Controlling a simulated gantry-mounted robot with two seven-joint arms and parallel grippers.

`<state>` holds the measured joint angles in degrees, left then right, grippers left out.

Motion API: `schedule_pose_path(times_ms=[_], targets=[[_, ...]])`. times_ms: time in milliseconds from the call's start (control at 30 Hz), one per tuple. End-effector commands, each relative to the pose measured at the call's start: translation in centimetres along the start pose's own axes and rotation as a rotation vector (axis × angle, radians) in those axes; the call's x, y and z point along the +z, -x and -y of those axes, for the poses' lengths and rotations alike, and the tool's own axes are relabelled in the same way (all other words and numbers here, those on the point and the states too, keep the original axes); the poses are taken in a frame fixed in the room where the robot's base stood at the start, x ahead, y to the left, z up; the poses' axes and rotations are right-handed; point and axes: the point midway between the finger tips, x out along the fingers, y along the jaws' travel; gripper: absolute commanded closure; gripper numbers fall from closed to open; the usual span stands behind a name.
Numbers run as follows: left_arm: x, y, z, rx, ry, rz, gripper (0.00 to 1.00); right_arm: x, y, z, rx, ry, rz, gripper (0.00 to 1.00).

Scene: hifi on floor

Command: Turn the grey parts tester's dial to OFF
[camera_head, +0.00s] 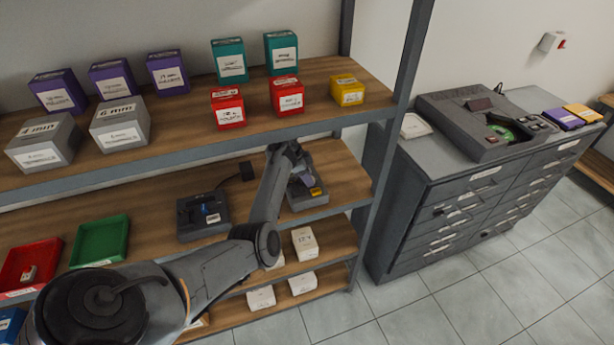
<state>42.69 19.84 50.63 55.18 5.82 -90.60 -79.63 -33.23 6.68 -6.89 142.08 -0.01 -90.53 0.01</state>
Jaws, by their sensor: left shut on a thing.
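A dark grey device (318,203) stands on the middle shelf, with a small yellow patch on its front. It looks like the parts tester, though I cannot read its markings. My left arm reaches across the shelf to it. My left gripper (303,175) is at the top of this device and shut on a small part there, apparently the dial. The fingers and arm hide most of the dial, so its setting cannot be read. My right gripper is not in view.
Another dark device (203,217) with a blue part stands left of my arm. Green (100,241) and red (30,264) trays lie farther left. The upper shelf (190,120) with boxes is close above. A drawer cabinet (480,200) bearing a large grey machine (470,120) stands right.

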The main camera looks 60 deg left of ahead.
Motion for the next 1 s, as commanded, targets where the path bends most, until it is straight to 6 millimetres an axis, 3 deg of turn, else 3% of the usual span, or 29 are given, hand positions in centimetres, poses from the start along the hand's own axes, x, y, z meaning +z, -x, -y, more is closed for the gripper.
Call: schedule_pose_path(times_ms=[267, 700, 1000], targets=[[-0.2, 0.4, -0.2, -0.041, 0.102, 0.0, 0.93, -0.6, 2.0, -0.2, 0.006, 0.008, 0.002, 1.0], [-0.3, 0.4, -0.5, -0.18, 0.436, 0.001, 0.93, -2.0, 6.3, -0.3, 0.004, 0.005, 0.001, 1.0], [-0.3, 0.2, -0.6, -0.259, 0.627, 0.0, 0.93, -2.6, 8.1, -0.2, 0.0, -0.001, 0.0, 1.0]])
